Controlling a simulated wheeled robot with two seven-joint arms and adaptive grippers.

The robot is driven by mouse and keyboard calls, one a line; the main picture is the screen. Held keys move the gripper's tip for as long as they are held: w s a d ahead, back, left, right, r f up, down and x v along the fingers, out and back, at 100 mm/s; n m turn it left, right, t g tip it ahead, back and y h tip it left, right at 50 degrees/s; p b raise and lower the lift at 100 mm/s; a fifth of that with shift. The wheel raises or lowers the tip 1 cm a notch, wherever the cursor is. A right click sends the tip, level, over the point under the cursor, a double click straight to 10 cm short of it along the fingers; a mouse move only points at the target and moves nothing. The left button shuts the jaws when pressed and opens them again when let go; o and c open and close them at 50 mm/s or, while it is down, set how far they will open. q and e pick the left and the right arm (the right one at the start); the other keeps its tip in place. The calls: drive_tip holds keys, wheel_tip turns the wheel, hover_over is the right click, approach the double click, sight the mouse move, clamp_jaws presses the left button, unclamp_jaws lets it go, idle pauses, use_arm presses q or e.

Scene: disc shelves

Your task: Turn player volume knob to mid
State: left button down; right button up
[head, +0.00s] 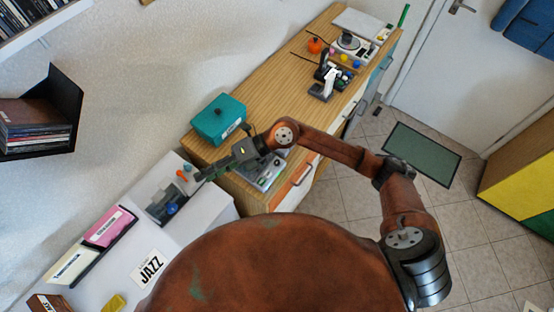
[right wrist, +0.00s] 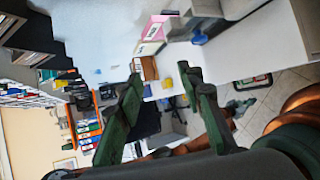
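A grey device (head: 160,203) with a blue knob-like part (head: 171,208) and an orange one (head: 183,172) stands on the white cabinet at left; it may be the player. A silver device (head: 268,174) lies on the wooden sideboard, partly hidden under my right arm. I cannot tell a volume knob or its setting. My right gripper (head: 203,176) hangs close to the grey device's right side, apparently empty. In the right wrist view its green fingers (right wrist: 160,75) are spread apart with nothing between them. A blue part (right wrist: 199,38) shows at the top there. My left gripper is out of view.
A teal box (head: 218,119) stands on the wooden sideboard (head: 275,80) near my right arm. A turntable-like device (head: 350,42) sits at its far end. Pink (head: 108,227) and cream sleeves, a JAZZ card (head: 148,268) and a yellow object (head: 113,303) are on the white cabinet.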

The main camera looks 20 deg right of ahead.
drive_tip(key=w+d+f+n+h, duration=0.1)
drive_tip(key=w+d+f+h, duration=0.1)
drive_tip(key=d+f+h, duration=0.3)
drive_tip(key=t+h, duration=0.1)
drive_tip(key=h, duration=0.7)
hover_over(277, 162)
drive_tip(key=shift+m, duration=0.3)
wheel_tip(277, 162, down, 6)
drive_tip(key=shift+r, duration=0.15)
drive_tip(key=shift+d+f, duration=0.15)
drive_tip(key=shift+f, duration=0.15)
wheel_tip(277, 162, down, 7)
drive_tip(key=shift+p, duration=0.4)
clamp_jaws()
